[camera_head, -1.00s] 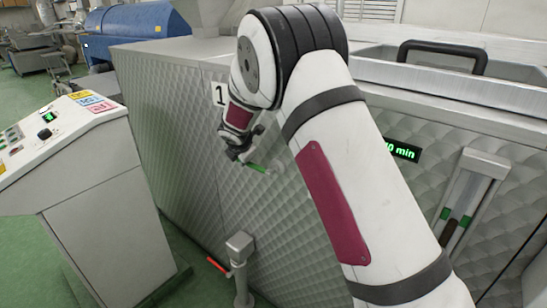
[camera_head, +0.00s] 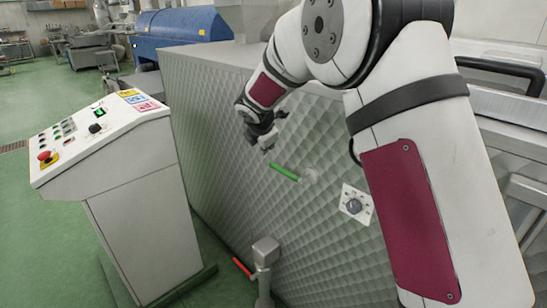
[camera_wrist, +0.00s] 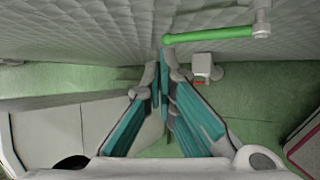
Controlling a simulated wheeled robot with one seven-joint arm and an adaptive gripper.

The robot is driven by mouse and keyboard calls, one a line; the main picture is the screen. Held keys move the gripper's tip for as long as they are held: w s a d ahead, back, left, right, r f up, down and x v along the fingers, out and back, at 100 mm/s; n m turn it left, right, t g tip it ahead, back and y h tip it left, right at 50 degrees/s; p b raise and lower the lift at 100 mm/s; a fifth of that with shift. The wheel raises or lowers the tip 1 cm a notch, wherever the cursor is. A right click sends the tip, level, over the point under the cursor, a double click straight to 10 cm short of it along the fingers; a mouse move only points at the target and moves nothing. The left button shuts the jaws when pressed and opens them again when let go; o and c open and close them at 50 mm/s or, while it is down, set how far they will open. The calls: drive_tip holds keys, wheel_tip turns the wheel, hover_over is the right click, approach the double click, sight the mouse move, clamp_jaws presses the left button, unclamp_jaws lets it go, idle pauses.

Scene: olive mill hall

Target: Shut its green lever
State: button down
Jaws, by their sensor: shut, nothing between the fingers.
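The green lever (camera_head: 284,172) sticks out from the quilted metal side of the tank. It points left from its pale pivot (camera_head: 310,176) and slopes slightly, its left end higher. My gripper (camera_head: 266,148) is shut and empty, just above and left of the lever's free end. In the wrist view the green lever (camera_wrist: 208,35) lies across the top, with its pivot (camera_wrist: 262,25) at the right. My fingertips (camera_wrist: 162,70) are together close to the lever's left end. I cannot tell whether they touch it.
A control desk (camera_head: 105,150) with a red button stands at the left. A grey post (camera_head: 265,255) with a red lever (camera_head: 243,267) stands below the green lever. A knob plate (camera_head: 356,205) is on the tank's side. Green floor is free between desk and tank.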

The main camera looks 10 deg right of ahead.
drive_tip(key=shift+s+a+r, duration=0.15)
drive_tip(key=shift+a+r, duration=0.05)
drive_tip(key=shift+r, duration=0.3)
drive_tip(key=shift+s+a+r, duration=0.2)
drive_tip(key=shift+a+r, duration=0.05)
drive_tip(key=shift+r, duration=0.25)
drive_tip(key=shift+s+a+r, duration=0.15)
drive_tip(key=shift+a+r, duration=0.05)
drive_tip(key=shift+r, duration=0.3)
